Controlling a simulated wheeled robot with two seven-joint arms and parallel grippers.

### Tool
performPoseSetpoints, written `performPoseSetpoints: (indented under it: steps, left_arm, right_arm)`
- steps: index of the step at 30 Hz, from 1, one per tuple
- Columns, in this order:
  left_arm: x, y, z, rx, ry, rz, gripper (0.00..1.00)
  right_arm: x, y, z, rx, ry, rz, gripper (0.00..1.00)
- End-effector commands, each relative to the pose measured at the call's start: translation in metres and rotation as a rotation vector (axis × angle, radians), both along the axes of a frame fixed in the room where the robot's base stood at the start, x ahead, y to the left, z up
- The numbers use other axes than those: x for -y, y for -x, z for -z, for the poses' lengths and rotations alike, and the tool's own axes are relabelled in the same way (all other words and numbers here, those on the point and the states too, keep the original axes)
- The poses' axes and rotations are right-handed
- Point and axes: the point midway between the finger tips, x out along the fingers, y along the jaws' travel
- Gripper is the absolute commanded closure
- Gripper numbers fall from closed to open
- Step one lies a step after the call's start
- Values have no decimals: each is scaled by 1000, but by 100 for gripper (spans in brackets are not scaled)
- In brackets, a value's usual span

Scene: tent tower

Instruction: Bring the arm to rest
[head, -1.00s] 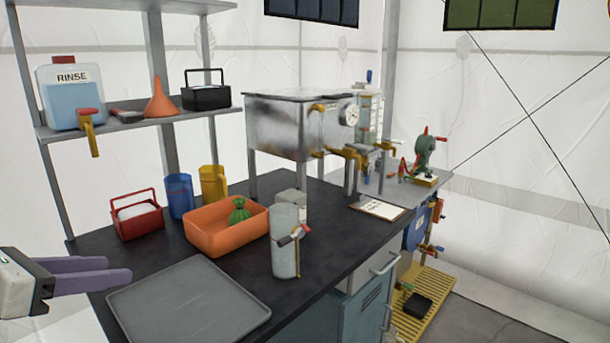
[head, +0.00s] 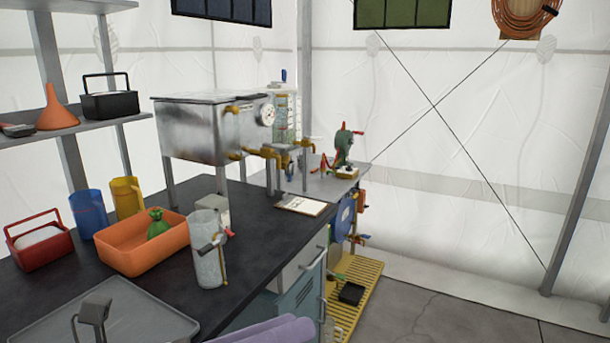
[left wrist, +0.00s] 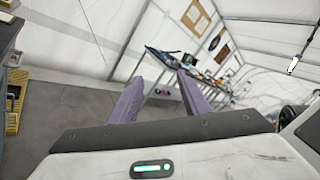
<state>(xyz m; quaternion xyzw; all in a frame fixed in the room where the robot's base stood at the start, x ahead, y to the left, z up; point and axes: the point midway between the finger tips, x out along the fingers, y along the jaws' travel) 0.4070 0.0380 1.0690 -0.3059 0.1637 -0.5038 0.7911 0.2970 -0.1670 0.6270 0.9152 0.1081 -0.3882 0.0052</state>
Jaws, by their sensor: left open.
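My left gripper (head: 262,332) shows only as purple fingers at the bottom edge of the head view, in front of the bench. In the left wrist view its two purple fingers (left wrist: 163,85) stand apart with nothing between them, so it is open and empty. Beyond them that view shows grey floor and, farther off, a table with small items. My right gripper is in neither view.
The dark bench (head: 255,225) holds a grey tray (head: 150,322), an orange bin (head: 130,252) with a green bundle, a grey cylinder (head: 207,262), a red caddy (head: 40,247) and a metal tank (head: 195,130). Floor (head: 430,300) is clear at the right.

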Motion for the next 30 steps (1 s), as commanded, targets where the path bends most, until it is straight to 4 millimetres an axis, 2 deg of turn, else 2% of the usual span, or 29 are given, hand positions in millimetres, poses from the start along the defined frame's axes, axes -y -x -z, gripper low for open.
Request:
performPoseSetpoints:
  steps: [1,6,14,20,23,26,29,30]
  left_arm:
    - [25,12,-15,0,68,55,57]
    - [75,43,-54,0,220,176,57]
    - [121,87,-109,0,402,321,57]
    - [100,32,-57,-303,462,178,57]
    - [85,5,-23,-475,505,90,57]
    - [64,-19,22,-663,558,-17,57]
    - [35,-39,79,-875,627,-153,57]
    - [21,-45,104,-963,659,-215,57]
  right_arm:
    - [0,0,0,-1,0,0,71]
    - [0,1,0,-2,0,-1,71]
    - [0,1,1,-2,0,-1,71]
    - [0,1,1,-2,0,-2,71]
    - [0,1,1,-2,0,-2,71]
    - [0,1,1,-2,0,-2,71]
    - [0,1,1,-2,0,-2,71]
    - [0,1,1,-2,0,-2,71]
